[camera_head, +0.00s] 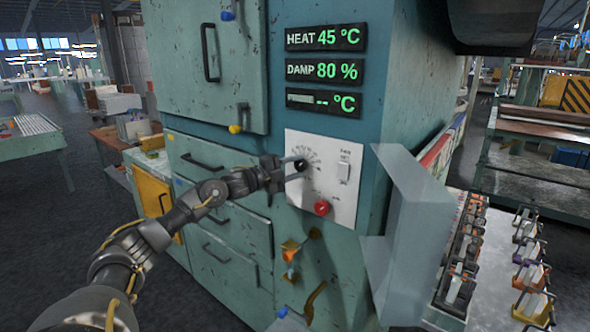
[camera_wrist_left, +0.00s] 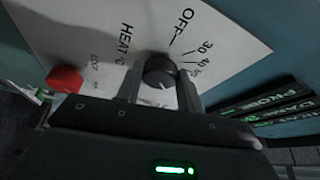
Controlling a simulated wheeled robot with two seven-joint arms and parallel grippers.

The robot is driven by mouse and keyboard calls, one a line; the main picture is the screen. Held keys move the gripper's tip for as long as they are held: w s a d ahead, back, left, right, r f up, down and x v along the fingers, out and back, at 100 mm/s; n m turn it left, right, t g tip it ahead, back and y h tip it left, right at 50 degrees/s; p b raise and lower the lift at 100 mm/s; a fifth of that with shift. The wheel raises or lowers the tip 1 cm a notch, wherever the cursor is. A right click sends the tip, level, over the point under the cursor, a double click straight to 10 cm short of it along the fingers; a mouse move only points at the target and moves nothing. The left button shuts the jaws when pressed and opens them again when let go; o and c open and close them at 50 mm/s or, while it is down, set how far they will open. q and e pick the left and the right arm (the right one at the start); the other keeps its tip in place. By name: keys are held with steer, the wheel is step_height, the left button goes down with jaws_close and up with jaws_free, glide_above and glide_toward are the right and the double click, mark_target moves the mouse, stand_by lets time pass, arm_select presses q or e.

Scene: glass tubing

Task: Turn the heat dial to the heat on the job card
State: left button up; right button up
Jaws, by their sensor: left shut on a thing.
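The black heat dial (camera_head: 301,165) sits on the white control plate (camera_head: 335,197) of the teal cabinet. In the left wrist view the dial (camera_wrist_left: 159,71) lies between my left fingertips, beside printed OFF, 30 and 40 marks. My left gripper (camera_head: 294,167) is shut on the dial; its fingers (camera_wrist_left: 160,88) show on both sides of it. The exact dial setting is hard to read. The heat display (camera_head: 325,38) reads 45 °C. I cannot make out a job card. My right gripper is not in view.
The damp display (camera_head: 324,70) reads 80 %. A grey metal panel (camera_head: 411,230) juts out at the right. Drawers (camera_head: 215,205) lie left of the plate.

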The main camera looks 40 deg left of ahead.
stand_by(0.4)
arm_select(q)
steer(key=o, duration=1)
steer(key=shift+s+a+f+b, duration=0.25)
steer(key=shift+s+b, duration=0.1)
steer(key=shift+s, duration=0.1)
steer(key=shift+r+b+v, duration=0.1)
steer(key=shift+b+v, duration=1.35)
steer(key=shift+v, duration=0.95)
steer(key=shift+r+b+v, duration=0.15)
steer(key=shift+b+v, duration=1.25)
steer(key=shift+v, duration=1.05)
steer(key=shift+s, duration=0.1)
